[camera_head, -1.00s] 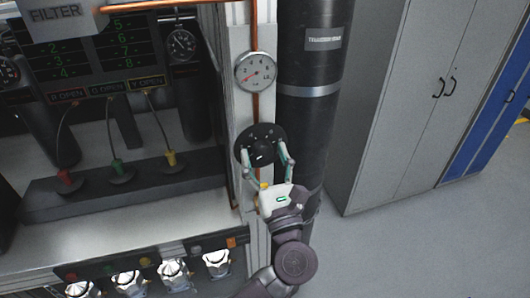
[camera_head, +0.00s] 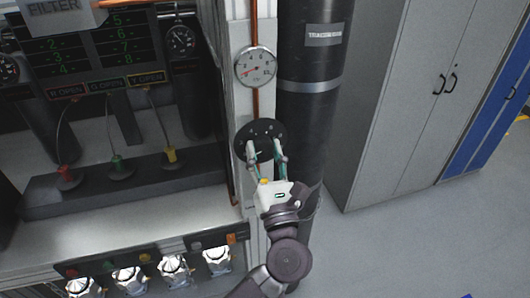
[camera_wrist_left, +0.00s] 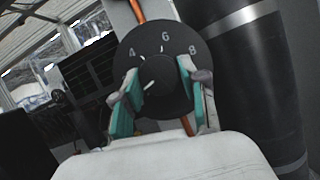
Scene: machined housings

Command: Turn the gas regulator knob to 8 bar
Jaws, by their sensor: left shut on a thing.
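The gas regulator knob shows as a round black dial (camera_head: 259,131) on the pale post, below a white gauge (camera_head: 256,67) with a red needle pointing to the lower left. In the left wrist view the black dial (camera_wrist_left: 163,38) bears the white numbers 4, 6 and 8. A short white mark shows between the fingers; I cannot tell which number it points to. My left gripper (camera_head: 265,152) is shut on the knob, with its teal-lined fingers on either side. The left wrist view shows the same grip (camera_wrist_left: 158,75). My right gripper is not in view.
A thick black cylinder (camera_head: 310,120) stands close to the right of the post, and a copper pipe (camera_head: 255,25) runs down it. A panel with red, green and yellow levers (camera_head: 118,168) is at left. Grey cabinets (camera_head: 400,100) stand at right, with clear floor before them.

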